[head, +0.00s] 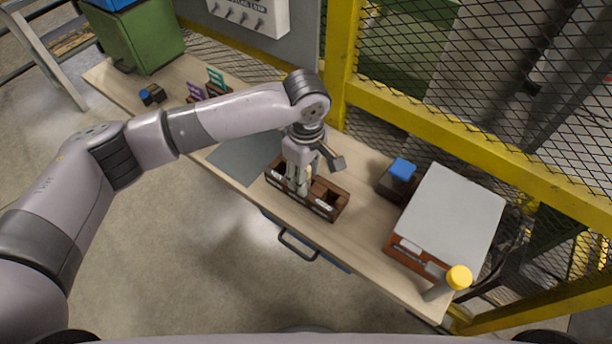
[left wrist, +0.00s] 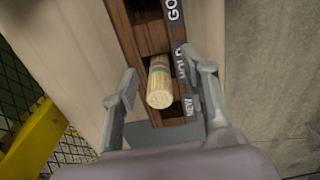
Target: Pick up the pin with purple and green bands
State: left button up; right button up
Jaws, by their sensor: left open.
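The pin (left wrist: 160,85) is a pale wooden peg with purple and green bands. In the left wrist view it stands in the middle compartment, beside the partly hidden HOLD label, its round end toward the camera. The dark wooden tray (head: 325,208) sits on the bench and also shows in the left wrist view (left wrist: 120,22); its other labels read GO and NEW. My left gripper (head: 298,188) is over the tray, pointing down. Its fingers (left wrist: 163,82) are open, one on each side of the pin, with visible gaps. In the head view the gripper mostly hides the pin. My right gripper is not in view.
A grey mat (head: 240,160) lies left of the tray. A yellow mesh fence (head: 470,125) runs behind the bench (head: 375,240).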

pick_arm(q)
jog(key=shift+c, duration=0.6)
jog(key=c, duration=0.8)
jog(key=shift+r, duration=0.15)
jog(key=shift+c, duration=0.2)
